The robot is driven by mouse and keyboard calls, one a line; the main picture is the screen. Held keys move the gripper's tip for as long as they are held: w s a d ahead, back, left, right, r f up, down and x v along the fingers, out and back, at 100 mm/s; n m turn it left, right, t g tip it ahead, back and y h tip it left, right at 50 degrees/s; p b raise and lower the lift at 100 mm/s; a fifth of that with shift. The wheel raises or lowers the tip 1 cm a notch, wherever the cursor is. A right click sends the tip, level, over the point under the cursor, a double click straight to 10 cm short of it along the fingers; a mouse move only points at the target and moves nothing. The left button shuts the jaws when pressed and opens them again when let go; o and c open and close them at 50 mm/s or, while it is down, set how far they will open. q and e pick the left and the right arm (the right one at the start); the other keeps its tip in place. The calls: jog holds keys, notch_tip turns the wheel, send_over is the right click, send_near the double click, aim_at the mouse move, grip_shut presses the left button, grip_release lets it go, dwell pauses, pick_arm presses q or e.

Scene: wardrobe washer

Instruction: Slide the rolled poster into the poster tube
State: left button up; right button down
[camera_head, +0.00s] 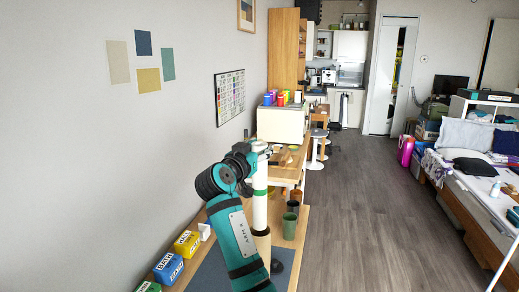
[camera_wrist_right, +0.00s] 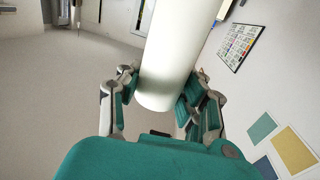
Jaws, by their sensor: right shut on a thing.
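The rolled poster (camera_head: 260,212) is a white upright cylinder with a green band, standing above the table in the head view. Its white side and end (camera_wrist_right: 172,60) also fill the middle of the right wrist view. My right gripper (camera_head: 254,153) is shut on it near its top, with fingers on both sides (camera_wrist_right: 163,92). The poster tube (camera_head: 262,243) is a tan upright cylinder directly below the poster, partly hidden by my right arm. The poster's lower end meets the tube's mouth in the picture; I cannot tell whether it is inside. My left gripper is not in view.
A dark round thing (camera_head: 278,266) lies near a grey mat (camera_head: 213,272). Yellow (camera_head: 187,243) and blue (camera_head: 168,268) boxes line the wall.

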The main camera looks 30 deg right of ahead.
aim_at(260, 171)
notch_tip(260, 171, down, 6)
jog(key=b, duration=0.5)
jog(key=shift+f, duration=0.25)
jog(key=c, duration=1.1)
grip_release()
jog(key=shift+c, duration=0.2)
jog(key=o, duration=0.4)
jog(key=shift+s, duration=0.1)
